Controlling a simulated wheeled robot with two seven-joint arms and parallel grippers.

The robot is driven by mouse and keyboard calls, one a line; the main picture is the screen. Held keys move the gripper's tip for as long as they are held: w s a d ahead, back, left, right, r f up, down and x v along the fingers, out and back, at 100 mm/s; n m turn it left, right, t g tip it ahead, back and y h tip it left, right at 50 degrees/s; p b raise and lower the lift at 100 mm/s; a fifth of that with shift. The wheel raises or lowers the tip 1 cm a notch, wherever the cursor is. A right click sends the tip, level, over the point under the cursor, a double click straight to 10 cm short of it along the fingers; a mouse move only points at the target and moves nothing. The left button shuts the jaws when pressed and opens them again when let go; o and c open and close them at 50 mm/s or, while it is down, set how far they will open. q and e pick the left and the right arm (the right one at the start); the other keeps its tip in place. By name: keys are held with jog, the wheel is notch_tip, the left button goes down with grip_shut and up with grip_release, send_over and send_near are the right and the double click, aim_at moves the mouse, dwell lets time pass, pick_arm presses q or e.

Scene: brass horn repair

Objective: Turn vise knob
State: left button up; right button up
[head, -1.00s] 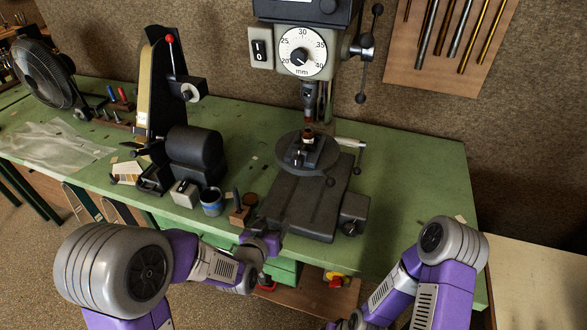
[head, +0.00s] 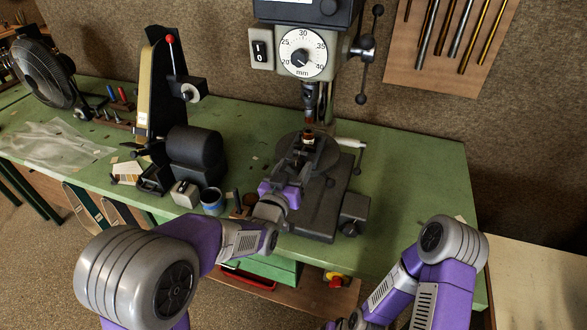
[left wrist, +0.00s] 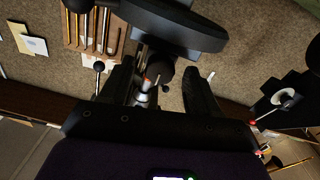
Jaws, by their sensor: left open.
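The small dark vise (head: 308,146) sits on the drill press's round table (head: 328,157), with a brass-coloured piece at its top. My left gripper (head: 297,166) is at the front of the vise, partly hiding it, so the vise knob does not show clearly in the head view. In the left wrist view, my left gripper (left wrist: 160,92) is open, its two dark fingers apart. A dark rounded part, which looks like the vise knob (left wrist: 160,72), appears between them; I cannot tell whether they touch it. My right gripper is out of view; only my right arm shows.
The drill press column and dial head (head: 303,52) rise above the vise. The bench right of the press is mostly clear.

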pick_arm(q)
jog(key=shift+c, duration=0.2)
jog(key=c, duration=1)
